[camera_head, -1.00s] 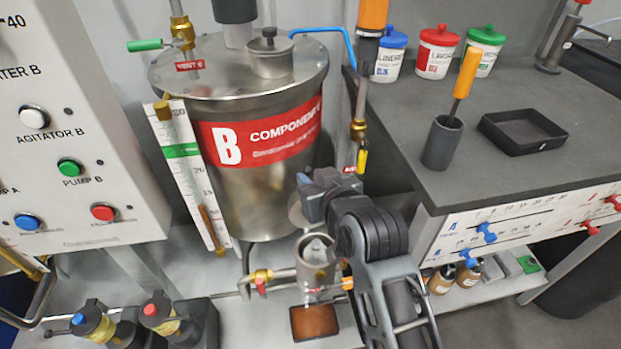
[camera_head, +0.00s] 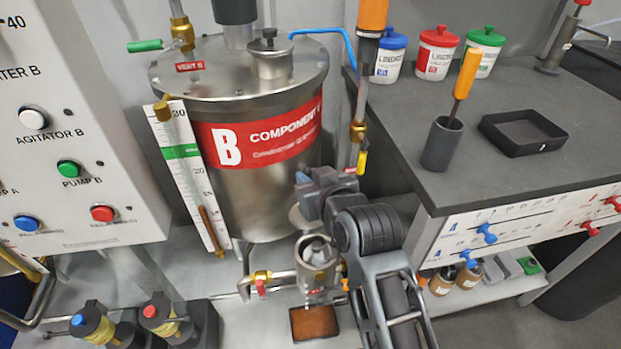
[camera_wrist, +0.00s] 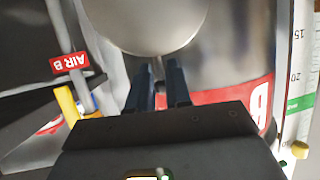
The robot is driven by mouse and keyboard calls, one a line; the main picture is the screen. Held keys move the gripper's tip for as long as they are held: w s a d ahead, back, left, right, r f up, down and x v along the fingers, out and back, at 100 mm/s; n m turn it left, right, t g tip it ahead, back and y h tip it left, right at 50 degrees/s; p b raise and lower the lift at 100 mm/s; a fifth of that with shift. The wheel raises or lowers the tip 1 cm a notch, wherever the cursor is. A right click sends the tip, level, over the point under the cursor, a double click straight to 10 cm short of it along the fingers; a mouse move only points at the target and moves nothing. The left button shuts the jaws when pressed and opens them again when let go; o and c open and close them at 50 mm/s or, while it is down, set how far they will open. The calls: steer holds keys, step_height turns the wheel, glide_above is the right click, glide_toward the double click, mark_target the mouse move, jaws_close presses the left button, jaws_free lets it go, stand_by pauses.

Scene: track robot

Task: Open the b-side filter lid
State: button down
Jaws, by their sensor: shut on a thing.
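The b-side filter (camera_head: 317,268) is a small metal cup on the pipe below the big tank, and its round top looks open in the head view. My gripper (camera_head: 303,190) is above it, between the filter and the tank. A round metal disc that looks like the filter lid (camera_head: 297,217) shows beside the gripper, partly hidden by it. In the wrist view the lid (camera_wrist: 145,22) fills the top middle, and my gripper (camera_wrist: 160,76) has its two dark fingers closed on a small stem at its edge. The lid appears clear of the filter cup.
The Component B tank (camera_head: 262,165) stands close behind my gripper. A brown-filled tray (camera_head: 314,322) lies below the filter. A red-handled brass valve (camera_head: 260,282) is on the pipe to the left. The grey bench (camera_head: 480,185) is at the right.

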steer(key=shift+s+d+f+b, duration=0.15)
steer(key=shift+s+b, duration=0.05)
steer(key=shift+b, duration=0.25)
steer(key=shift+s+d+t+y+b, duration=0.2)
steer(key=shift+s+t+y+b, duration=0.1)
steer(key=shift+s+t+b, duration=0.55)
steer(key=shift+s+d+r+p, duration=0.1)
steer(key=shift+s+r+p, duration=0.1)
steer(key=shift+s, duration=0.2)
steer(key=shift+s+d+r+p, duration=0.1)
steer(key=shift+s+r, duration=0.05)
steer(key=shift+s, duration=0.25)
